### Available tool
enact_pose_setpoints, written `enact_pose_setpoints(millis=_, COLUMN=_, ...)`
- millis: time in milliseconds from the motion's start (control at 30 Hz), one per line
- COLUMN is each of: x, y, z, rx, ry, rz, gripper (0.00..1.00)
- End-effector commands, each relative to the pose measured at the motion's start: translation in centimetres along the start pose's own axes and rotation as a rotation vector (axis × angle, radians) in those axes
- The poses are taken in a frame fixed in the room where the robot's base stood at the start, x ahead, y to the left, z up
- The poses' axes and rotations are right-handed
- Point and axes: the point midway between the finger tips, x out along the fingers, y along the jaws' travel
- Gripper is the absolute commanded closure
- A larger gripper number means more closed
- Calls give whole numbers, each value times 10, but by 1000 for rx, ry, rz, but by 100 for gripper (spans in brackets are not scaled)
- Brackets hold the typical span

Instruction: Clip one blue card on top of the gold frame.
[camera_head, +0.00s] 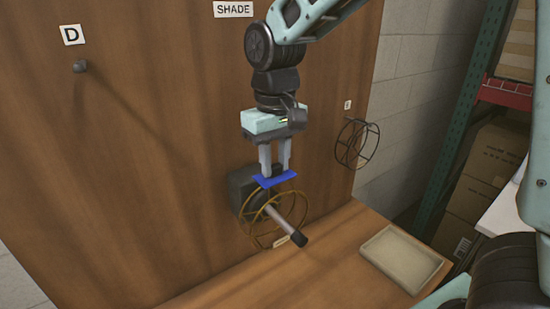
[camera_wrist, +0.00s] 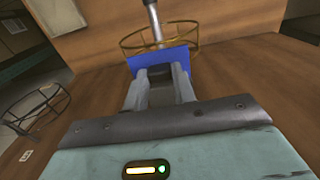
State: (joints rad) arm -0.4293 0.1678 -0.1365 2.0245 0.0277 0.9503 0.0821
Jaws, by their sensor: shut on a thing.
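My gripper (camera_head: 275,172) points down and is shut on a blue card (camera_head: 276,180). The card lies across the fingertips at the top edge of the gold frame (camera_head: 246,222), a round wire frame. I cannot tell whether card and frame touch. In the wrist view the blue card (camera_wrist: 160,60) is at the tips of my gripper (camera_wrist: 162,75) and covers part of the gold frame (camera_wrist: 190,36) behind it. The gold frame sits around a grey rod with a dark tip (camera_head: 287,225), which sticks out from a dark block (camera_head: 240,185) on the wooden panel.
A black wire frame (camera_head: 340,150) hangs on the panel at the right. An empty shallow tray (camera_head: 402,258) lies on the wooden ledge below. A dark peg (camera_head: 80,66) under a "D" label is at the left. Cardboard boxes and a shelf stand at the far right.

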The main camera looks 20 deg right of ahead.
Motion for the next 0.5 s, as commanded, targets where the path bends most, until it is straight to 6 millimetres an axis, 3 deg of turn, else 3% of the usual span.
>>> enact_pose_setpoints(millis=500, x=9, y=0, z=0, rx=0, ry=0, rz=0, gripper=95)
